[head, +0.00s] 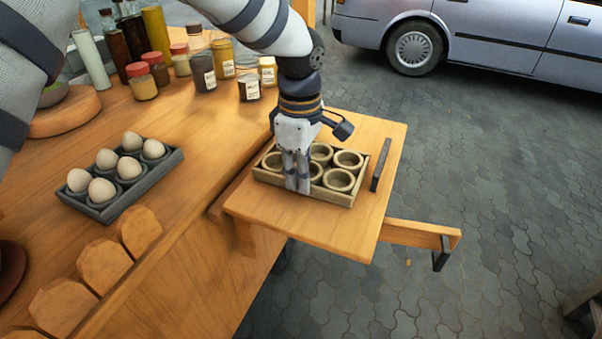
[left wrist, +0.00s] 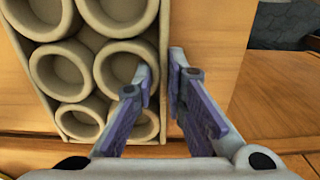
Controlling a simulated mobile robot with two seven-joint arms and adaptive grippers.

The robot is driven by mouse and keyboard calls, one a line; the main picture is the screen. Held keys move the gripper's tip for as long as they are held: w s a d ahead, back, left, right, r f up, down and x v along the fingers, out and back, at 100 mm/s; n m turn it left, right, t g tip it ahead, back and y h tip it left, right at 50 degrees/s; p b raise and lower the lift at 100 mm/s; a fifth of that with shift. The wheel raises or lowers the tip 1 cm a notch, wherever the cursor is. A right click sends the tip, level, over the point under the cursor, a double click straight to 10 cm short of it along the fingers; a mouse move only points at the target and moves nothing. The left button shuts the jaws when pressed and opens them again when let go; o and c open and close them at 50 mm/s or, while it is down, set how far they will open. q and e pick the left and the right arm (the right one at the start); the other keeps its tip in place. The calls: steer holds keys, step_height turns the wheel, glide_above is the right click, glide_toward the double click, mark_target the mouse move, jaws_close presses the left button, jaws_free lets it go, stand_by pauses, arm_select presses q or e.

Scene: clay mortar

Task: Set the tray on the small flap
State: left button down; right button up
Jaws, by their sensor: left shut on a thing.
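A beige-grey tray (head: 332,199) holding several round empty cups is over the small wooden flap (head: 335,226), within the flap's edges. It looks level and appears to rest on the flap, though a slight gap is hard to rule out. My left gripper (head: 298,187) points down at the tray's near wall, shut on it. In the left wrist view, the fingers (left wrist: 163,85) straddle the tray's side wall (left wrist: 164,40), one on the cup side and one outside. The fingers hide part of the near wall and a cup. My right gripper is not in view.
A dark grey tray (head: 128,199) of white eggs sits on the main table (head: 190,150). Jars and bottles (head: 145,82) stand at the back. A dark strip (head: 381,165) lies on the flap beside the tray. A wooden arm (head: 415,234) sticks out past the flap. Paving lies below.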

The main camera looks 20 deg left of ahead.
arm_select(q)
steer(key=c, duration=1.6)
jaws_free()
steer(key=shift+f, duration=0.15)
steer(key=shift+c, duration=0.2)
step_height(320, 180, up, 12)
steer(key=shift+r, duration=0.2)
steer(key=shift+f, duration=0.1)
